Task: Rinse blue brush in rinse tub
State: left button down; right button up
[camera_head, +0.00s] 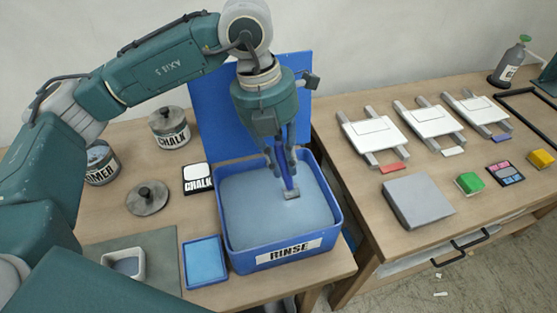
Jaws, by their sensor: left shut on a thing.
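The rinse tub (287,252) is a blue box with a RINSE label, filled with pale blue-grey liquid, at the front right of the left table. My left gripper (280,166) points down over the tub, its fingers shut on a blue brush (289,186). The brush hangs with its pale grey lower end (292,195) down at the liquid; I cannot tell how deep it dips. The gripper hides part of the handle. My right gripper does not show.
A blue panel (215,105) stands behind the tub. The right table holds a grey block (418,202) and several white boards (380,133).

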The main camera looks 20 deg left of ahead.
pick_arm(q)
jog(key=shift+a, duration=0.1)
jog(key=s+a+b, duration=0.2)
jog(key=s+a, duration=0.3)
jog(key=a, duration=0.2)
jog(key=shift+a+b, duration=0.15)
jog(key=shift+b, duration=0.15)
dwell(0.3)
jog(key=shift+w+d, duration=0.85)
jog(key=shift+d, duration=0.4)
jog(key=shift+w+d, duration=0.8)
jog(key=shift+d, duration=0.45)
jog(key=shift+w+d, duration=0.85)
jog(key=shift+d, duration=0.4)
jog(key=shift+p, duration=0.3)
